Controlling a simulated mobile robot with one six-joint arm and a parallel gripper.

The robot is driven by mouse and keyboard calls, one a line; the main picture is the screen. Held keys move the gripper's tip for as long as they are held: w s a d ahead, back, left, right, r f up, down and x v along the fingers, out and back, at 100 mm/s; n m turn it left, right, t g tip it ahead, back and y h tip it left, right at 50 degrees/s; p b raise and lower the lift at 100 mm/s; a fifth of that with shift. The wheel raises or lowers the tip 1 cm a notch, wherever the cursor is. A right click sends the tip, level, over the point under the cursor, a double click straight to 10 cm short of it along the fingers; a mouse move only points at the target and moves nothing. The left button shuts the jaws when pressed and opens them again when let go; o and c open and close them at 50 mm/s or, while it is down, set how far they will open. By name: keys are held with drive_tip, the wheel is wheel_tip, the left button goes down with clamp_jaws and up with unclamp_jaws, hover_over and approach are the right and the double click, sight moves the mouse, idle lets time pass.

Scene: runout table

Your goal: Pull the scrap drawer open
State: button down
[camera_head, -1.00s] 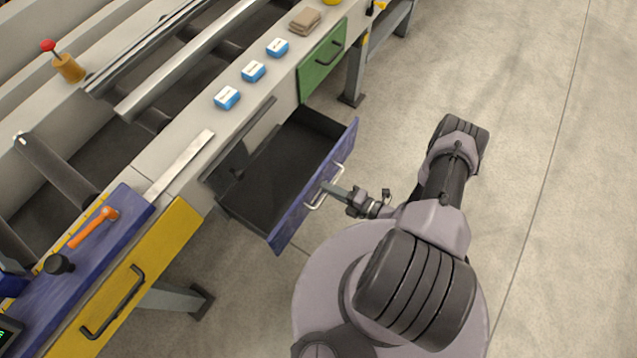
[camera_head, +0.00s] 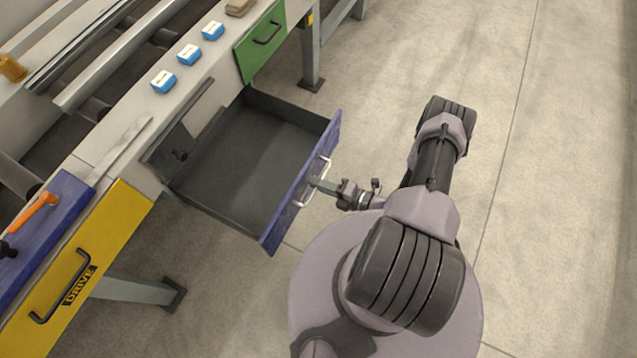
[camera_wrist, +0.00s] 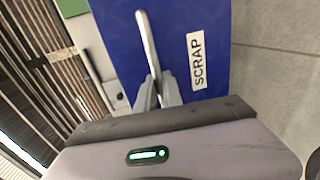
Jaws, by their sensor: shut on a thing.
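The scrap drawer (camera_head: 235,160) is blue-fronted with a dark, empty-looking inside, and it stands well out from the table. Its pale bar handle (camera_head: 325,168) is on the blue front. In the wrist view the blue front carries a "SCRAP" label (camera_wrist: 197,60), and the handle (camera_wrist: 147,40) runs down between my fingers. My gripper (camera_head: 314,184) is shut on the handle; it also shows in the wrist view (camera_wrist: 158,88). The fingers hide part of the handle.
A green drawer (camera_head: 262,42) and a yellow drawer (camera_head: 85,270) marked "DRIVE" flank the opening, both shut. Several small blue-and-white boxes (camera_head: 189,54) stand on the table edge. A table leg (camera_head: 130,290) stands below the yellow drawer. The floor (camera_head: 560,200) at right is clear.

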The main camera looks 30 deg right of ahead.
drive_tip(key=c, duration=1.5)
unclamp_jaws()
drive_tip(key=p+v, duration=0.3)
drive_tip(key=v, duration=1.4)
drive_tip(key=shift+s+p, duration=0.2)
drive_tip(key=shift+p, duration=0.15)
drive_tip(key=shift+d, duration=0.15)
